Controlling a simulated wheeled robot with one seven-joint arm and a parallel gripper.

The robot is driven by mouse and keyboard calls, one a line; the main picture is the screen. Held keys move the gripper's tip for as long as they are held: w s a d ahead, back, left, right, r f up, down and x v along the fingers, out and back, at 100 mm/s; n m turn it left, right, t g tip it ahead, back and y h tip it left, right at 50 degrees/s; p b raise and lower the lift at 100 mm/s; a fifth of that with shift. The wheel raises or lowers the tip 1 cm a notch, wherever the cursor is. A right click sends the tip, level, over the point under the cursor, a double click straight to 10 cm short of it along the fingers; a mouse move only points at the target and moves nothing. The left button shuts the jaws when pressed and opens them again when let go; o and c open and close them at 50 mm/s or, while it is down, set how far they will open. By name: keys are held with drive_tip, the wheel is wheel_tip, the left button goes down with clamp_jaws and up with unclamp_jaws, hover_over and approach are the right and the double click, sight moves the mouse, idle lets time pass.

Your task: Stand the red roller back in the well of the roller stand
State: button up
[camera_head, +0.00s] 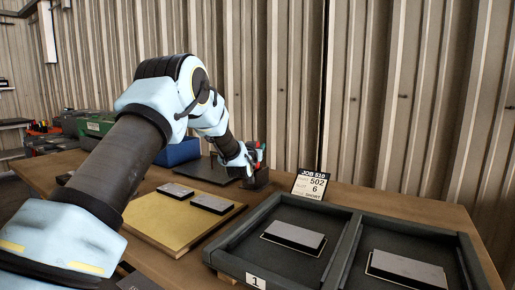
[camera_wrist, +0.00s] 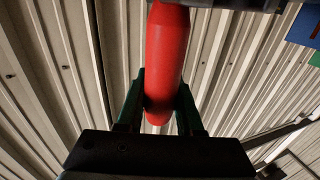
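The red roller (camera_wrist: 167,60) stands between the two dark green fingers of my gripper (camera_wrist: 160,105) in the wrist view. The fingers press against its sides, near one rounded end; its other end runs out of the frame. In the head view a little red of the roller (camera_head: 259,154) shows at my gripper (camera_head: 252,160), partly hidden by dark parts. A dark block, seemingly the roller stand (camera_head: 257,179), is just below my gripper on the table. I cannot tell whether the roller's lower end is in the well.
A yellow board (camera_head: 165,229) with two grey blocks lies on the table (camera_head: 335,192). A dark two-compartment tray (camera_head: 345,243) holds a grey block in each part. A job card (camera_head: 310,184) stands behind it. A blue bin (camera_head: 178,152) is left of my gripper. The corrugated wall is close behind.

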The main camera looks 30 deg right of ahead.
drive_tip(key=o, duration=0.5)
drive_tip(key=shift+o, duration=0.2)
